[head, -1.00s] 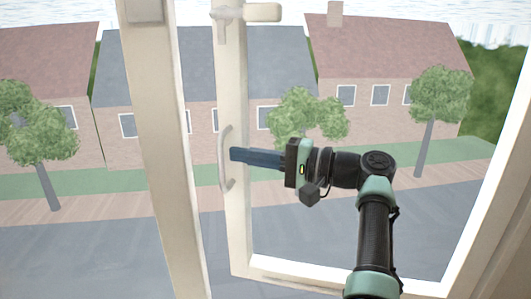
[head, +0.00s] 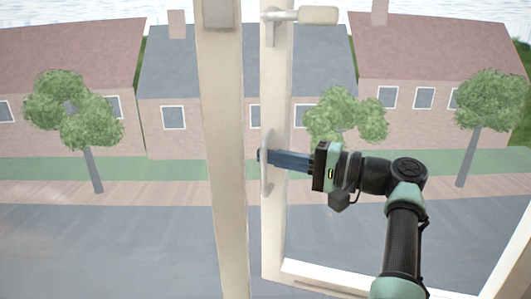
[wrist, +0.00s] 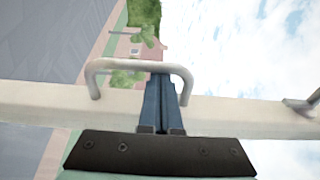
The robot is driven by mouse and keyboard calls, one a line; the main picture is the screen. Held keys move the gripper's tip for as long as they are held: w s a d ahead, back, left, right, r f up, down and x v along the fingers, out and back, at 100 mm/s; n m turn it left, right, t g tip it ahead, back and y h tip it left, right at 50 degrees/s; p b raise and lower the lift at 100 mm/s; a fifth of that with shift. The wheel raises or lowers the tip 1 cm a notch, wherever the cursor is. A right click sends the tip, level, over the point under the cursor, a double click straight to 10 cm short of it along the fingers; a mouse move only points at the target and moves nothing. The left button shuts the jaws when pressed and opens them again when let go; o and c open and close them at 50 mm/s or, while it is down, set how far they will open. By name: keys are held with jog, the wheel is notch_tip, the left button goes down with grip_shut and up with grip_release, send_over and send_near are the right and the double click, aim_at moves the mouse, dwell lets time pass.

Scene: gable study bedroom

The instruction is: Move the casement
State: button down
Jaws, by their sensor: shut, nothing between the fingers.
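The casement (head: 273,235) is a cream window sash, standing open beside a thick cream post (head: 222,170). A bow-shaped pull handle (head: 265,180) sits on its stile; it also shows in the wrist view (wrist: 113,64). My gripper (head: 262,157) is shut, with nothing between its blue fingers. It reaches in from the right across the stile. In the wrist view the fingers (wrist: 159,82) lie over the stile inside the bow. Whether they touch the bar is unclear.
A lever latch (head: 318,15) projects to the right from the stile above the pull handle. The casement's bottom rail (head: 325,280) runs to the right below my arm. Outside are a street, trees and brick houses, out of reach.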

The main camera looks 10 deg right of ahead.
jog(key=b+v, duration=0.3)
jog(key=v, duration=1)
jog(key=shift+f, duration=0.2)
